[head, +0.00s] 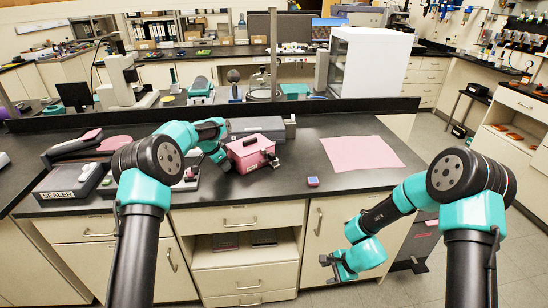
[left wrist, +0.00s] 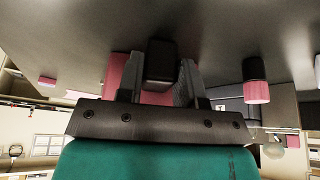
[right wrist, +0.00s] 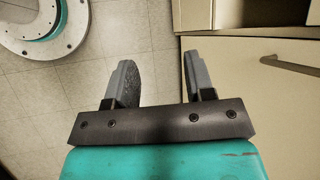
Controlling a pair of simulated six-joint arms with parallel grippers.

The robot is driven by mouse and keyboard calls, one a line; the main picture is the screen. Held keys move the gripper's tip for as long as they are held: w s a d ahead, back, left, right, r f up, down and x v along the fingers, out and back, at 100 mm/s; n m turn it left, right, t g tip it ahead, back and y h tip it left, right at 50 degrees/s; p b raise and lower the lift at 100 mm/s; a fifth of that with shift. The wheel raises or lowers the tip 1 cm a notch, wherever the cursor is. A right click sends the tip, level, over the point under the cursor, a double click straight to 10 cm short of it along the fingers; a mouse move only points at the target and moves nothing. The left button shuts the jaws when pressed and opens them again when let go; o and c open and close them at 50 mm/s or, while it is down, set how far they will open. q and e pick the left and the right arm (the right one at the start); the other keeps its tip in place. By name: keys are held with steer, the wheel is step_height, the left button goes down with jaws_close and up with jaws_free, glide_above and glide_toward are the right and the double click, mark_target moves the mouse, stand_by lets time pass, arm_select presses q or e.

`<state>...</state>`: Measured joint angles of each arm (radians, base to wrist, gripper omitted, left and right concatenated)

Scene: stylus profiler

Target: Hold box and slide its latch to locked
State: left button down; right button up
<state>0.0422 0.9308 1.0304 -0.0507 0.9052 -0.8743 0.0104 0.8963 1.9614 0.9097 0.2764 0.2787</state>
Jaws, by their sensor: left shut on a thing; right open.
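The pink box (head: 250,153) stands on the dark bench near the middle of the head view. Small dark and metal fittings show on it, but I cannot tell the latch's position. My left gripper (head: 229,161) is at the box's left side. In the left wrist view, its fingers (left wrist: 162,62) are closed around a dark block-like part, with the pink box (left wrist: 122,76) right behind. My right gripper (head: 336,268) is below the bench's front edge, far from the box. In the right wrist view, its fingers (right wrist: 158,62) are apart with nothing between them.
A pink mat (head: 361,153) lies flat on the right of the bench. A grey case (head: 258,125) is behind the box. The sealer (head: 72,180) stands at left.

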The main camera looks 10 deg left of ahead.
mark_target(274, 156)
steer(key=w+a+r+m+t+y, duration=0.2)
steer(key=w+a+r+m+t, duration=0.1)
steer(key=w+a+r, duration=0.2)
steer(key=w+a+r+m+t+y, duration=0.2)
steer(key=w+a+r+m+y, duration=0.1)
steer(key=w+r, duration=0.7)
steer(key=w+a+r+m+t+y, duration=0.2)
steer(key=w+a+r+m+t, duration=0.1)
steer(key=w+a+r, duration=0.4)
steer(key=shift+w+a+r+m+t+y, duration=0.15)
steer(key=shift+w+a+r+m+y, duration=0.1)
steer(key=shift+r+m, duration=0.15)
steer(key=shift+w+a+r+m+t+y, duration=0.1)
steer(key=shift+w+r+m+t+y, duration=0.15)
steer(key=shift+r, duration=0.25)
steer(key=w+m, duration=0.1)
steer(key=w+f+t+h, duration=0.1)
steer(key=w+m+t, duration=0.1)
steer(key=shift+d+f+m, duration=0.25)
steer(key=shift+d+m, duration=0.05)
steer(key=shift+m, duration=0.05)
steer(key=shift+w+d+f+m+t+h, duration=0.1)
steer(key=shift+w+f+m+t+h, duration=0.2)
steer(key=shift+m+t+h, duration=0.1)
steer(key=shift+x, duration=6)
